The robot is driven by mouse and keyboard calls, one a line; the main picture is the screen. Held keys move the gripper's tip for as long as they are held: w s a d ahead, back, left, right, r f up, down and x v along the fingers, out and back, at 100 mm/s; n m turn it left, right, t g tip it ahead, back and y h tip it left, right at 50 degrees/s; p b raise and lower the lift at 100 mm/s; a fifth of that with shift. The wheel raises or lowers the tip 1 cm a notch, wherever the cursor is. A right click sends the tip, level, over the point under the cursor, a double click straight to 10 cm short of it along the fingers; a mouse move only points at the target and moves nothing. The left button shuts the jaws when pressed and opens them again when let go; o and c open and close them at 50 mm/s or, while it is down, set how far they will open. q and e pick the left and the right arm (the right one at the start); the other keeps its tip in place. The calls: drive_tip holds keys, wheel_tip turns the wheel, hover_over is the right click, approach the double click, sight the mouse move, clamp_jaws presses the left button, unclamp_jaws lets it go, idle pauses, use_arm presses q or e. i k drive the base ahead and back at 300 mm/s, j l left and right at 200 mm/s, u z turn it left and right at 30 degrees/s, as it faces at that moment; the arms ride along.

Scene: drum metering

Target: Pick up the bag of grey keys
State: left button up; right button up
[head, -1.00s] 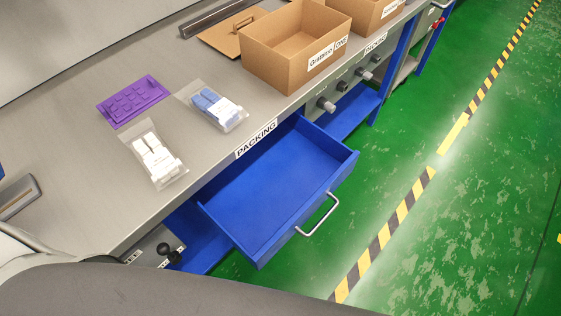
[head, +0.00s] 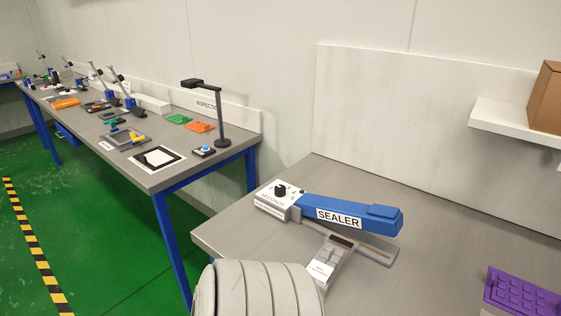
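A small clear bag (head: 328,257) with a white label and dark grey contents lies on the grey bench, against the front edge of the blue sealer (head: 352,215). The label's print is too small to read, so I cannot be sure these are the grey keys. The bag's lower end is close to a pale ribbed part at the bottom edge, which seems to be my own arm. Neither of my grippers shows in the head view.
The sealer's white control box (head: 280,198) has a black knob. A purple key tray (head: 522,293) lies at the lower right. A cardboard box (head: 546,98) stands on a white shelf (head: 497,124). Another workbench (head: 165,176) with several tools is at the left, beyond green floor.

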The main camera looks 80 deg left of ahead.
sight(325, 265)
drive_tip(key=u, duration=2.1)
